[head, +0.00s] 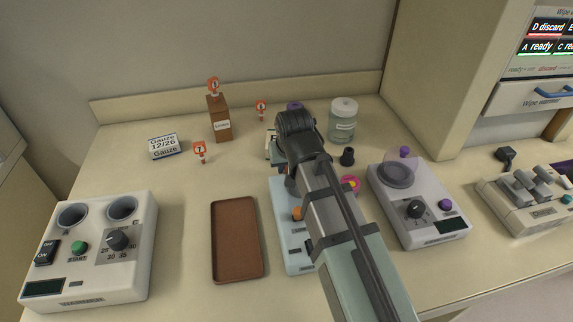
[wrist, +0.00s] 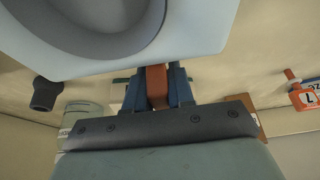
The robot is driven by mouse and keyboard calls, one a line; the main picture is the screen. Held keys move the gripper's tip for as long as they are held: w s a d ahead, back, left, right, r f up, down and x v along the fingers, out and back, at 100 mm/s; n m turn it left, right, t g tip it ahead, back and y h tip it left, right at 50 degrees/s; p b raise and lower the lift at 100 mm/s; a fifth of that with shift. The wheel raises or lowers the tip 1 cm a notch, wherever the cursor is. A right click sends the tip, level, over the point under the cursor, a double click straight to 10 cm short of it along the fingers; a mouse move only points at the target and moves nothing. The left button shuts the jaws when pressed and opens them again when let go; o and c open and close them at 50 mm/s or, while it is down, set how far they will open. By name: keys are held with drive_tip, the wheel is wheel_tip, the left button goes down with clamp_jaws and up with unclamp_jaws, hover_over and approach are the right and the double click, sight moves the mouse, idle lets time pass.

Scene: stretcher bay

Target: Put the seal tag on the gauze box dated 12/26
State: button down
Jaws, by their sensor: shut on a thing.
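The gauze box dated 12/26 (head: 165,146) is white with dark lettering and lies at the back left of the counter. My gripper (wrist: 157,88) is shut on a small reddish-brown thing (wrist: 157,80), perhaps the seal tag; no marking shows on it. In the head view my arm hides the fingers and what they hold. The gripper is over the back of the pale blue device (head: 283,215), well to the right of the gauze box. Another pale box (head: 270,147) is mostly hidden behind my arm.
Orange markers stand near the gauze box (head: 200,151), on a brown box (head: 219,122) and by the wall (head: 261,107). An empty brown tray (head: 236,240) lies left of my arm. A jar (head: 343,118), a black cylinder (head: 347,156) and a lidded device (head: 418,205) stand right.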

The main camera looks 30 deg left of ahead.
drive_tip(key=shift+f, duration=0.15)
drive_tip(key=c, duration=1)
unclamp_jaws()
drive_tip(key=v, duration=1.1)
drive_tip(key=shift+r, duration=0.35)
drive_tip(key=shift+o, duration=0.7)
drive_tip(key=shift+s+d+r, duration=0.1)
drive_tip(key=shift+s+r, duration=0.05)
drive_tip(key=shift+r, duration=0.1)
